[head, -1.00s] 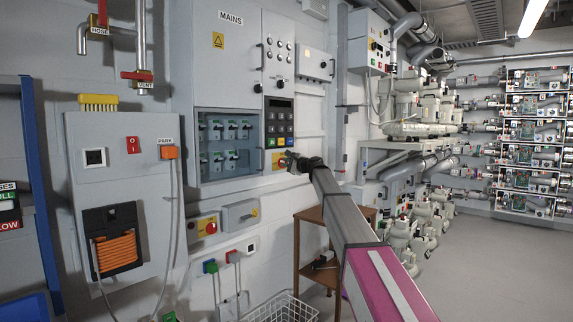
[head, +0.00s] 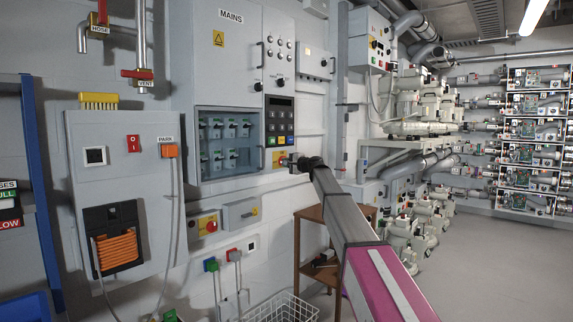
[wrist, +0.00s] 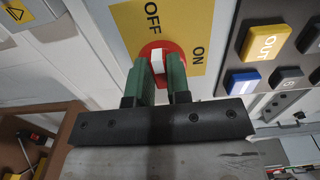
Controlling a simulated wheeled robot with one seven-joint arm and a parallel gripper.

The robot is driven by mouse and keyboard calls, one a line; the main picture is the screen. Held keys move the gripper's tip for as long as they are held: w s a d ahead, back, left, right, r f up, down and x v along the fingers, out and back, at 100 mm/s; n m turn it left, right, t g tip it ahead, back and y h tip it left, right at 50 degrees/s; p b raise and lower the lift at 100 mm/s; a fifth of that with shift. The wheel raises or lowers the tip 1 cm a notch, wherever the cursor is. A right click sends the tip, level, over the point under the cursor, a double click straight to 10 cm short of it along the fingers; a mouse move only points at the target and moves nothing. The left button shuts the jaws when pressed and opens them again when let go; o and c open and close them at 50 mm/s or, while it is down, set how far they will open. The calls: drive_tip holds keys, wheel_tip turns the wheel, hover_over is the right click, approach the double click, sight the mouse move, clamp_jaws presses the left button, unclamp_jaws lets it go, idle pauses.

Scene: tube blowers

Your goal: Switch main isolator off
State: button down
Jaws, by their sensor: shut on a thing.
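The main isolator is a red round switch (wrist: 168,48) with a white bar handle (wrist: 157,61) on a yellow plate (wrist: 122,22) marked OFF and ON. In the head view its yellow plate (head: 279,158) is on the mains cabinet, below the keypad. My gripper (wrist: 160,72) has its two green fingers on either side of the handle, shut on it. In the wrist view the handle points up roughly toward OFF, with ON off to the right. The fingers hide part of the switch. In the head view my gripper (head: 291,162) reaches the plate from the right.
A keypad (head: 280,120) with coloured buttons is just above the switch. A glass-fronted compartment (head: 228,145) is to its left. Below are another red knob on yellow (head: 210,226) and a grey box (head: 241,213). A brown wooden stand (head: 311,240) is under my arm.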

drive_tip(key=c, duration=1.1)
unclamp_jaws()
drive_tip(key=v, duration=1)
drive_tip(key=shift+s+d, duration=0.3)
